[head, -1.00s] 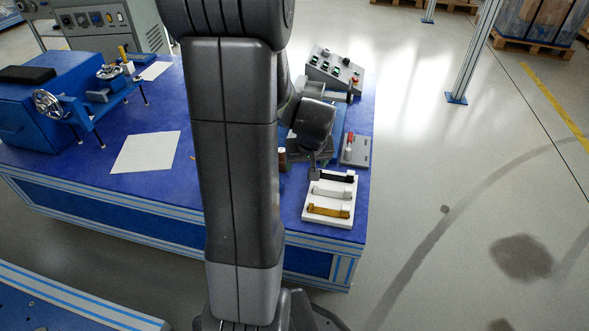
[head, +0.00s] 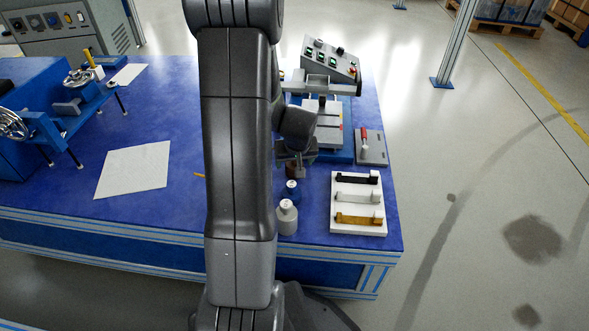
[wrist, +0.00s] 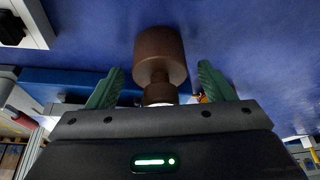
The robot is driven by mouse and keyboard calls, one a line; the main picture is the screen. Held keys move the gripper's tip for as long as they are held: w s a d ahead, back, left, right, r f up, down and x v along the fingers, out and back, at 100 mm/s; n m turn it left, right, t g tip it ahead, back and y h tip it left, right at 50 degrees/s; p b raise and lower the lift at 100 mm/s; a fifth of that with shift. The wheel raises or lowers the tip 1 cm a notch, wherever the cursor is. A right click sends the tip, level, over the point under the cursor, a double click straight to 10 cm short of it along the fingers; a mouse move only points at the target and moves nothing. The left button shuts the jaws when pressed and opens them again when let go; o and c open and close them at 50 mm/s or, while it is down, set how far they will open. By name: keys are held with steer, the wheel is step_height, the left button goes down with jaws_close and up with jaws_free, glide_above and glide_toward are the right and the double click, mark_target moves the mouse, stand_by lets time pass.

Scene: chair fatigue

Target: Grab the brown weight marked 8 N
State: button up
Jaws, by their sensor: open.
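A brown cylindrical weight (wrist: 158,52) with a narrower neck stands on the blue table in the wrist view. The two green fingers of my gripper (wrist: 161,70) are spread, one on each side of the weight's neck end, with gaps on both sides. In the head view the brown weight (head: 294,171) shows just below my gripper (head: 296,155), partly hidden by it. No marking on the brown weight can be read. A blue weight (head: 291,190) and a larger white weight (head: 287,218) stand in front of it, nearer the table's front edge.
A white tray (head: 346,228) with black, white and gold pieces lies to the right. A grey plate with a red-handled tool (head: 365,145) and a test machine with a control box (head: 331,60) stand behind. A white sheet (head: 134,170) lies left on open table.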

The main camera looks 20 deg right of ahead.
steer(key=shift+r, duration=0.1)
steer(key=c, duration=1.6)
jaws_close()
steer(key=shift+r, duration=0.1)
